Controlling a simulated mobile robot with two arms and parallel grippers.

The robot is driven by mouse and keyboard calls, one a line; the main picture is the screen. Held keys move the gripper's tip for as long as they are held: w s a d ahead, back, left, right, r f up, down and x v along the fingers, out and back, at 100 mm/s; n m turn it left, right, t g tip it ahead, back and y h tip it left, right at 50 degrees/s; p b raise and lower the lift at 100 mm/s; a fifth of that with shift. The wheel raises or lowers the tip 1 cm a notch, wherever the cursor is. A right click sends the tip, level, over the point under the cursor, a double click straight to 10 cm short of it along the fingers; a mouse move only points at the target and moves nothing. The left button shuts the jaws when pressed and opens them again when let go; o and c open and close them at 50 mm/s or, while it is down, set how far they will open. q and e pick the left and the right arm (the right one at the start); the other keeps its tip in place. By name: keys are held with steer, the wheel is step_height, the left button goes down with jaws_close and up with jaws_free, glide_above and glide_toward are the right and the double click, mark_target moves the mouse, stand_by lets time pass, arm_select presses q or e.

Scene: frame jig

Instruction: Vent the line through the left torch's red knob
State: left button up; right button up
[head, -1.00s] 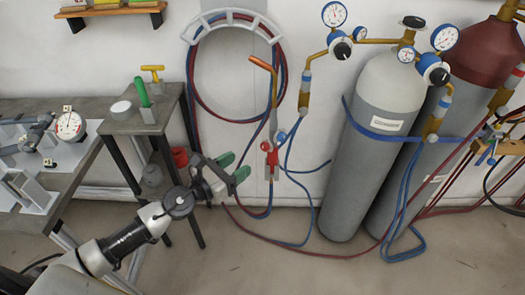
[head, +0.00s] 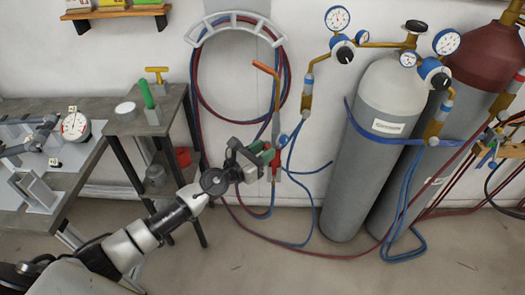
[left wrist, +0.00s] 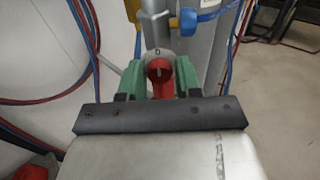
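The left torch hangs at the wall, with a copper-coloured tip tube (head: 265,68). Its red knob (left wrist: 159,71) faces the left wrist camera, and a blue knob (left wrist: 187,21) sits farther along the torch. In the left wrist view, the green fingers of my left gripper (left wrist: 160,76) stand apart, one on each side of the red knob. I cannot tell whether they touch it. My right gripper is in neither view.
Red and blue hoses (head: 196,95) hang on a wall rack and trail to the floor. A grey gas cylinder (head: 350,185) and a maroon-topped one stand to the right. A small stand (head: 125,126) with a green-handled tool (head: 147,94) is left of the arm.

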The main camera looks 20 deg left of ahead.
arm_select(q)
steer(key=c, duration=0.5)
steer(key=shift+n, duration=0.3)
steer(key=n, duration=0.4)
steer(key=shift+n+p, duration=0.3)
steer(key=shift+p, duration=0.1)
steer(key=n+p, duration=0.1)
steer(key=n, duration=0.3)
steer(key=shift+a, duration=0.1)
steer(key=n+p, duration=0.1)
steer(key=n, duration=0.4)
steer(key=shift+n+p, duration=0.4)
steer(key=n+p, duration=0.2)
steer(key=n, duration=0.3)
steer(key=shift+f+n, duration=0.15)
steer(key=shift+n, duration=0.25)
